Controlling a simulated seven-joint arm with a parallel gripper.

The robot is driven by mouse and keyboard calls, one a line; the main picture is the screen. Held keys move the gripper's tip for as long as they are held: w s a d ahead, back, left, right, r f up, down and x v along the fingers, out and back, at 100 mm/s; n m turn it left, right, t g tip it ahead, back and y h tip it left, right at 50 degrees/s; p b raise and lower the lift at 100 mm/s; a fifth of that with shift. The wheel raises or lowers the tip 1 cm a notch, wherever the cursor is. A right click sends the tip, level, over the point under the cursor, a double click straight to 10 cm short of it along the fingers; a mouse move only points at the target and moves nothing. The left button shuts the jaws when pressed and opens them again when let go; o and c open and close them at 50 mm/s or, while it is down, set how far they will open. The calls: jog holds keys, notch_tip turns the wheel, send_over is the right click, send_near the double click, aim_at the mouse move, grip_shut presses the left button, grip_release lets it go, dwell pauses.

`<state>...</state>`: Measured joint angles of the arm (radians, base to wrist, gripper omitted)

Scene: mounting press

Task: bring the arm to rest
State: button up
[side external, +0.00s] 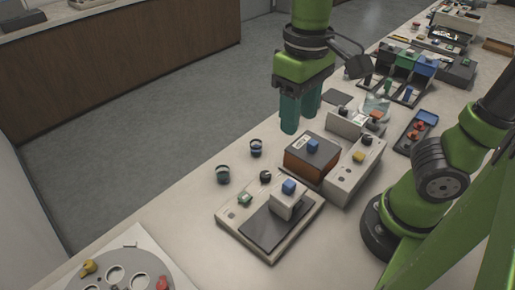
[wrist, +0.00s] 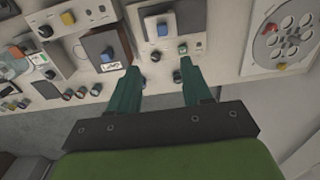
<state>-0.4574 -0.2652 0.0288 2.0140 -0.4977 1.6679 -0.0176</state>
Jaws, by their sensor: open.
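My gripper (side external: 301,118) points down over the bench's far edge, above and left of the orange-sided box with a blue knob (side external: 311,160). Its two green fingers are apart with nothing between them. In the wrist view my gripper (wrist: 160,82) shows open and empty, with the bench behind its fingertips. The mounting press cannot be told for certain among the devices. A white device with a dark plate and a blue-topped block (side external: 288,199) stands in front of the gripper, apart from it.
Two small dark cups (side external: 223,174) (side external: 256,148) stand near the bench edge. A white control box with a yellow knob (side external: 351,172) is right of the orange-sided box. A plate with round holes (side external: 125,268) lies at the front.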

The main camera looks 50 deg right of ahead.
jog(key=shift+w, duration=0.1)
jog(key=d+f+m+t+y, duration=0.2)
jog(key=d+m+t, duration=0.2)
jog(key=d+t, duration=0.3)
jog(key=shift+w+d, duration=0.45)
jog(key=shift+d, duration=0.5)
dwell(0.7)
